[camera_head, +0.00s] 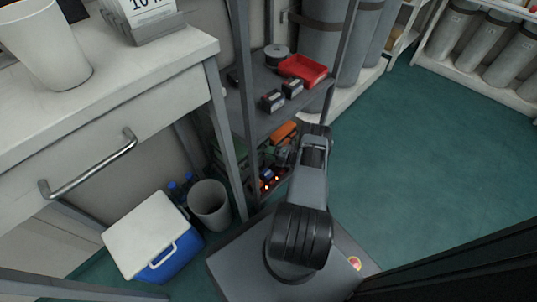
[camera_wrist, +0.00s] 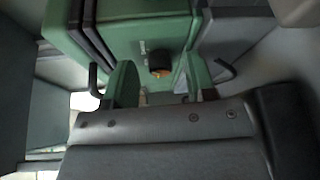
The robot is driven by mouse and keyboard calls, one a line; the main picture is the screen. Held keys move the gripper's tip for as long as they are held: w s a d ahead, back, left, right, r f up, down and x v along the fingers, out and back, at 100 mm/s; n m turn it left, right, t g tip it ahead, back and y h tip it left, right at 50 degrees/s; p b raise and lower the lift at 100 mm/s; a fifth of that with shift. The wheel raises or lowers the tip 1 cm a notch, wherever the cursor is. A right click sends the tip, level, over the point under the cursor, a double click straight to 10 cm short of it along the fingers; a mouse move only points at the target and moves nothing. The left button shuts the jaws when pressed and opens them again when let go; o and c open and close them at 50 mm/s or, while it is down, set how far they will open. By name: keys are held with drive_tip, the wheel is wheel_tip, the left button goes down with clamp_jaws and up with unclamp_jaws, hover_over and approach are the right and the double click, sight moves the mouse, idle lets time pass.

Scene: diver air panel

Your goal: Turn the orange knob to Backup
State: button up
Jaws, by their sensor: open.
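In the wrist view, a small dark knob-like part (camera_wrist: 160,63) with an orange-yellow patch at its lower edge sits on the face of a green case (camera_wrist: 135,28). I cannot tell for certain that it is the orange knob, and no Backup label is readable. My gripper (camera_wrist: 162,84) is open, its two green-faced fingers on either side of and below this part in the picture, with nothing held. In the head view, my gripper (camera_head: 282,154) reaches into the lower level of the dark shelf unit, largely hiding what is in front of it.
The shelf (camera_head: 262,92) above holds a red tray (camera_head: 303,69) and small dark boxes. A shelf post (camera_head: 243,75) stands left of my arm. A grey bin (camera_head: 209,205) and a blue-white cooler (camera_head: 153,236) stand at left. Open floor (camera_head: 430,165) lies right.

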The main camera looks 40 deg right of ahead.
drive_tip(key=p+v, duration=0.2)
drive_tip(key=v, duration=1.1)
drive_tip(key=shift+s+d+p, duration=0.25)
drive_tip(key=shift+s+p, duration=0.05)
drive_tip(key=shift+s, duration=0.05)
